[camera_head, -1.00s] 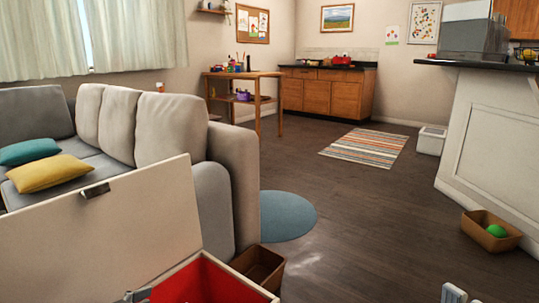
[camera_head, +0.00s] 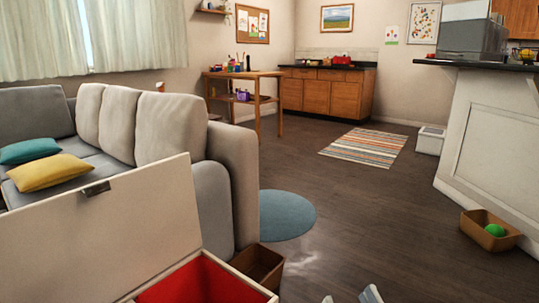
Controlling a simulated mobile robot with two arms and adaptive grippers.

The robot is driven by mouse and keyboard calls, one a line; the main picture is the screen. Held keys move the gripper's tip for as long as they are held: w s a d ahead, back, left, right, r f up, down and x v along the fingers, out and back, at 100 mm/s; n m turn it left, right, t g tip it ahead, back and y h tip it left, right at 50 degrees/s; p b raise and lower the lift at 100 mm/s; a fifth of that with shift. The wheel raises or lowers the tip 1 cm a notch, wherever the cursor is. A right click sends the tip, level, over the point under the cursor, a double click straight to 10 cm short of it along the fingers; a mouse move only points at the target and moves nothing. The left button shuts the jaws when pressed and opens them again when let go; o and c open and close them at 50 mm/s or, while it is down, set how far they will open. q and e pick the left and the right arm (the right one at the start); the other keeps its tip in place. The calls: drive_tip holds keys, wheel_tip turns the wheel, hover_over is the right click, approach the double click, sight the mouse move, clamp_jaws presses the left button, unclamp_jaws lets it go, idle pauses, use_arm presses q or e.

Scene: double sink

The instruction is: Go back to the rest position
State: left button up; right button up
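The tips of my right gripper (camera_head: 350,297) show at the bottom edge, right of the open chest. Two pale fingertips stand apart with floor between them, and nothing shows between them. The rest of that gripper is cut off by the frame. My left gripper is not in view.
An open chest with a red inside (camera_head: 205,283) and a raised white lid (camera_head: 110,235) stands at the front left. A brown bin (camera_head: 260,266) stands beside it. A grey sofa (camera_head: 170,125) is behind. A brown box (camera_head: 478,232) with a green ball (camera_head: 495,230) lies right. The middle floor is clear.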

wheel_tip(320, 180, down, 11)
drive_tip(key=d+g+h, duration=0.1)
drive_tip(key=g+h, duration=0.1)
drive_tip(key=g, duration=0.3)
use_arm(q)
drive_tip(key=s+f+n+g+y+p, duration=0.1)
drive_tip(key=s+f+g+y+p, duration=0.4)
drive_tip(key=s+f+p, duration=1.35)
use_arm(e)
drive_tip(key=s+d+f+g+h, duration=0.25)
drive_tip(key=s+f+g, duration=0.55)
drive_tip(key=f, duration=0.4)
drive_tip(key=s+d+f+g+h, duration=0.1)
drive_tip(key=s+d+f+g, duration=0.4)
drive_tip(key=s+f, duration=0.6)
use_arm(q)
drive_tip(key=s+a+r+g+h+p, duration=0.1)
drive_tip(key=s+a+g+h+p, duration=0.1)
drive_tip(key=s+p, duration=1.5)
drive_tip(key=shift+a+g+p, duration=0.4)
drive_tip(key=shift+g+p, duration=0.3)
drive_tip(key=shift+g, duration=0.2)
use_arm(e)
drive_tip(key=s+d+f+g, duration=0.1)
drive_tip(key=s+d+g, duration=0.1)
drive_tip(key=s, duration=1.3)
drive_tip(key=shift+s, duration=0.25)
